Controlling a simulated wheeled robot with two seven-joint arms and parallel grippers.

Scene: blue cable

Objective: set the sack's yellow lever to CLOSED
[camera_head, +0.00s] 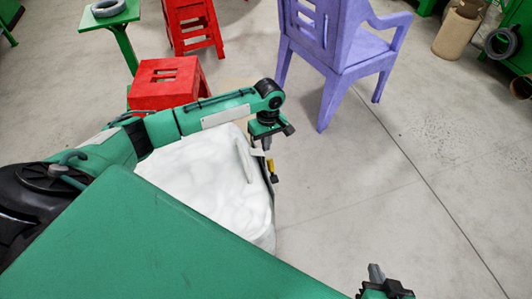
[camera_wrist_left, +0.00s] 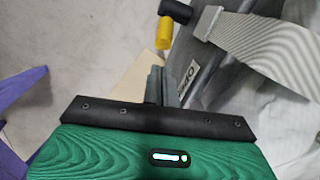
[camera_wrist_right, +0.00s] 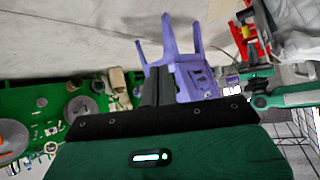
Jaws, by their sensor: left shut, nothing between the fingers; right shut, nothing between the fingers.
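The white sack (camera_head: 195,180) stands on the floor at the left, partly hidden by my left arm and the green surface in front. Its yellow lever (camera_head: 273,177) is at the sack's right side. In the left wrist view the yellow lever (camera_wrist_left: 164,34) hangs from a black fitting (camera_wrist_left: 176,11), beyond the fingertips. My left gripper (camera_head: 267,143) is shut and empty, just above the lever and apart from it. It also shows in the left wrist view (camera_wrist_left: 158,72). My right gripper (camera_head: 376,272) is shut and empty, far from the sack.
A grey strap (camera_wrist_left: 255,45) lies across the sack near the lever. A purple chair (camera_head: 335,40) and red stools (camera_head: 165,84) stand behind. A green table (camera_head: 112,22) is at the back left. The floor right of the sack is clear.

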